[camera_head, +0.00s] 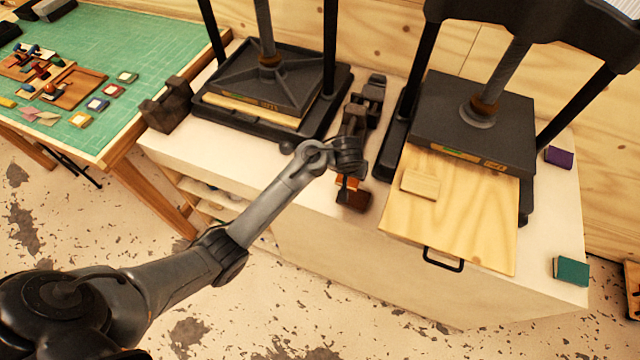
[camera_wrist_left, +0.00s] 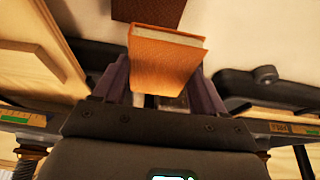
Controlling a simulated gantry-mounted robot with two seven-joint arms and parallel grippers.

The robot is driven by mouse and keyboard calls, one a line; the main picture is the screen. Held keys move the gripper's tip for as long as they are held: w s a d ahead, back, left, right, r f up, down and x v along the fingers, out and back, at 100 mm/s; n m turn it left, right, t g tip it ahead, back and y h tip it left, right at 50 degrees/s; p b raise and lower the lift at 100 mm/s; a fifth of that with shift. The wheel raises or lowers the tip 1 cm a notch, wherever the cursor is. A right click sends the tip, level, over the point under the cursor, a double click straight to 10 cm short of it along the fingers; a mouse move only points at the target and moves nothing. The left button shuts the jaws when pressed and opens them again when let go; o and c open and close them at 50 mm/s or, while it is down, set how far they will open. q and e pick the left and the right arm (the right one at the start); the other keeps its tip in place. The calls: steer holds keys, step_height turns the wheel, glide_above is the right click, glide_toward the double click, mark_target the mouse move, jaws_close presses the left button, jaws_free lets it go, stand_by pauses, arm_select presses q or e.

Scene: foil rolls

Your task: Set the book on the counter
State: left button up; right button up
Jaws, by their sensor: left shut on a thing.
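The orange book (camera_wrist_left: 165,62) is between the fingers of my left gripper (camera_wrist_left: 160,95) in the left wrist view. In the head view my left gripper (camera_head: 349,178) is over the counter (camera_head: 240,163), between the two presses, and a sliver of the orange book (camera_head: 347,183) shows. A dark brown book-like block (camera_head: 354,200) is just beyond the fingertips; it also shows at the top of the left wrist view (camera_wrist_left: 150,10). I cannot tell whether the orange book touches the counter or the block. My right gripper is not in view.
The left press (camera_head: 270,85) and right press (camera_head: 470,125) stand on either side. A wooden board (camera_head: 450,220) with a small block (camera_head: 420,184) juts forward at the right press. A teal book (camera_head: 571,270) and a purple one (camera_head: 559,157) lie right. A green-topped table (camera_head: 150,50) stands left.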

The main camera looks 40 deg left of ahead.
arm_select(q)
glide_above(319, 186)
steer(key=s, duration=0.1)
steer(key=f, duration=0.6)
steer(key=shift+s+d, duration=0.15)
steer(key=shift+d, duration=0.1)
step_height(319, 186, down, 4)
steer(key=shift+r+b, duration=0.25)
steer(key=shift+b, duration=0.3)
steer(key=shift+f, duration=0.15)
steer(key=shift+f, duration=0.1)
steer(key=shift+f, duration=0.1)
steer(key=o, duration=1.2)
steer(key=shift+c, duration=0.2)
